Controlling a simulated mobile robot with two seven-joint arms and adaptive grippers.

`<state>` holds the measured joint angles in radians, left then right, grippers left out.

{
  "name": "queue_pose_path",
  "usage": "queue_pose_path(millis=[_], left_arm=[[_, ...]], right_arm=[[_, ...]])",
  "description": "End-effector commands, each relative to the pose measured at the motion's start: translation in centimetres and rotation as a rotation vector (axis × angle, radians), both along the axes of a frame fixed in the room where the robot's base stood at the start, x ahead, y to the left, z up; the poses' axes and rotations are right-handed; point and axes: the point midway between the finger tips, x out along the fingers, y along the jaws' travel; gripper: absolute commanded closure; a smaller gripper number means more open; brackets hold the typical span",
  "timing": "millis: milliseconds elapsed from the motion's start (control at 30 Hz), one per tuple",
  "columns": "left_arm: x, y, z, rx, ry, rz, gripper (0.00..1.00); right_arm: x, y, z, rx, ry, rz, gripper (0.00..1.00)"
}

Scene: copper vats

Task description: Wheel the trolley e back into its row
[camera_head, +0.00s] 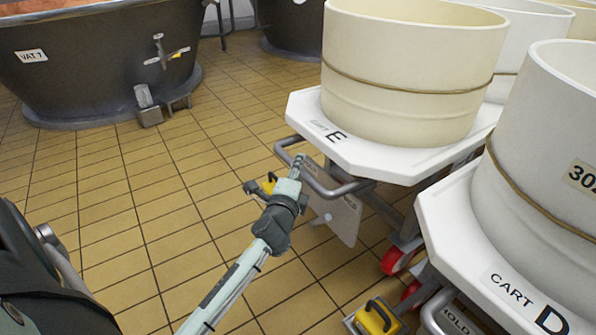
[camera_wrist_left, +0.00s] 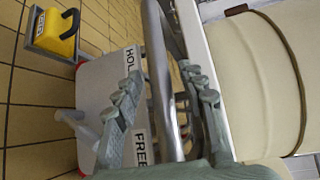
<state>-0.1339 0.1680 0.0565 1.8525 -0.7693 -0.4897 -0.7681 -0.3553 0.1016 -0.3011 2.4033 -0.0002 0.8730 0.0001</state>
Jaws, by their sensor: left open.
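Trolley E (camera_head: 365,158) is a white platform labelled E, carrying a large cream tub (camera_head: 405,70) with a cord around it. Its metal handle bar (camera_head: 312,180) sticks out at the front; it also shows in the left wrist view (camera_wrist_left: 160,75). My left gripper (camera_head: 293,172) is at this handle. In the left wrist view the open fingers (camera_wrist_left: 165,88) stand on either side of the bar. Contact cannot be told. A pale plate (camera_head: 338,215) hangs below the handle; the wrist view shows HOLD and FREE labels there. My right gripper is in neither view.
Cart D (camera_head: 455,215), with another cream tub, stands close at the right. A yellow pedal (camera_head: 268,184) is by my gripper, another (camera_head: 377,317) by cart D. Red wheels (camera_head: 397,262) show between the carts. Vat 7 (camera_head: 95,65) is at the back left. Tiled floor (camera_head: 150,215) is clear at left.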

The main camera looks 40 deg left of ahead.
Motion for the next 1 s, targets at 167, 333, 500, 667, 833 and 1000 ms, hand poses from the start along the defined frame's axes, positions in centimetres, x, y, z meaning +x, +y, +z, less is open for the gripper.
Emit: queue_pose_path(millis=[167, 333, 500, 667, 833, 1000], left_arm=[[0.44, 0.17, -0.04, 0.0, 0.0, 0.0, 0.59], [0.42, 0.16, -0.04, 0.0, 0.0, 0.0, 0.62], [0.4, 0.17, -0.04, 0.0, 0.0, 0.0, 0.83], [0.4, 0.17, -0.04, 0.0, 0.0, 0.0, 1.0], [0.39, 0.16, -0.04, 0.0, 0.0, 0.0, 1.0], [0.69, 0.03, 0.03, -0.001, 0.0, 0.0, 1.0]], right_arm=[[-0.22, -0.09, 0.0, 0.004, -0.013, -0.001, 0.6], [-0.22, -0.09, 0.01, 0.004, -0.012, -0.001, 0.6], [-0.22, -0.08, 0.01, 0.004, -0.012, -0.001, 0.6], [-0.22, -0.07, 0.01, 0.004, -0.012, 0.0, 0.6], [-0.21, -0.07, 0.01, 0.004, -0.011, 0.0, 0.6], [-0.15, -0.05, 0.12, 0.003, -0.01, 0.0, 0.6]])
